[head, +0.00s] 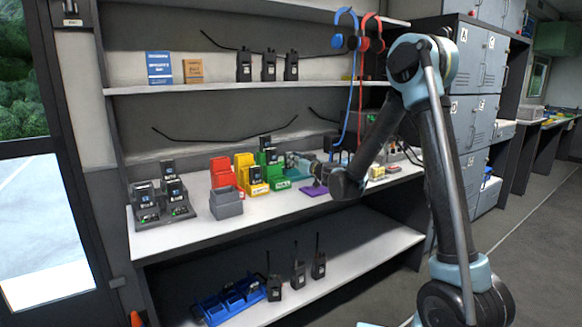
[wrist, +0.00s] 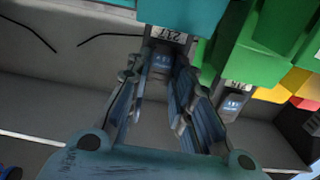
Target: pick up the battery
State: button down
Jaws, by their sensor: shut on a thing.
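A small dark battery (wrist: 163,61) with a blue label shows between the fingertips of my gripper (wrist: 160,78) in the wrist view. The fingers are closed on its two sides. It sits just in front of a teal bin (wrist: 180,14) with a printed label; whether it touches the bin I cannot tell. In the head view my gripper (head: 316,171) is at the teal bin on the counter, and the battery there is hidden or too small to tell. Another dark battery (wrist: 232,101) with a blue label is by the green bin (wrist: 245,55), right of my fingers in the wrist view.
Green, yellow (head: 246,171), red (head: 222,172) and grey (head: 227,203) bins stand left of my gripper on the white counter (head: 190,229). A charger with radios (head: 160,202) is further left. A purple item (head: 314,190) lies near my gripper. Blue and red cables hang behind.

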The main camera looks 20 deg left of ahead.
notch_tip(320, 180, up, 10)
dwell(0.7)
dwell(0.4)
